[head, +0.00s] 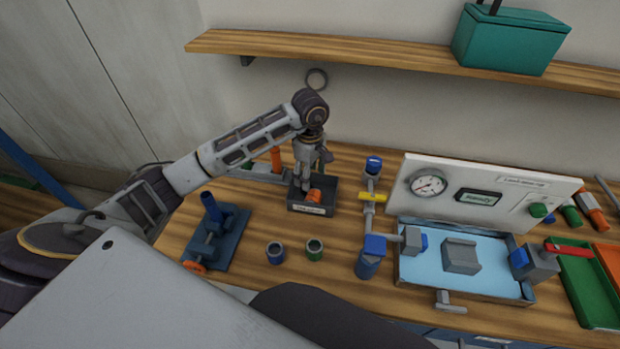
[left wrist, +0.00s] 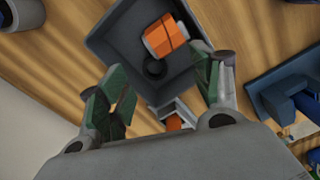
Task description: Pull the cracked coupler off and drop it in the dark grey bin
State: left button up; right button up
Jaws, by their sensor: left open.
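The orange coupler (head: 315,195) lies inside the dark grey bin (head: 333,194), which stands on the bench left of the skid. My left gripper (head: 303,184) points down over the bin. In the left wrist view its fingers (left wrist: 160,80) are spread with nothing between them, apart from the coupler. My right gripper is not in view.
The skid has a gauge panel (head: 485,193), a blue tray (head: 420,272) and a pipe with a yellow valve (head: 372,197). A blue fixture (head: 217,238) and two small cups (head: 275,252) stand in front of the bin. A shelf (head: 400,55) runs along the wall behind.

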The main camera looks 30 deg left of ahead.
pick_arm(q)
notch_tip(320, 180, up, 9)
jog(key=shift+r, duration=0.2)
dwell(0.4)
jog(key=shift+s+f, duration=0.1)
dwell(0.8)
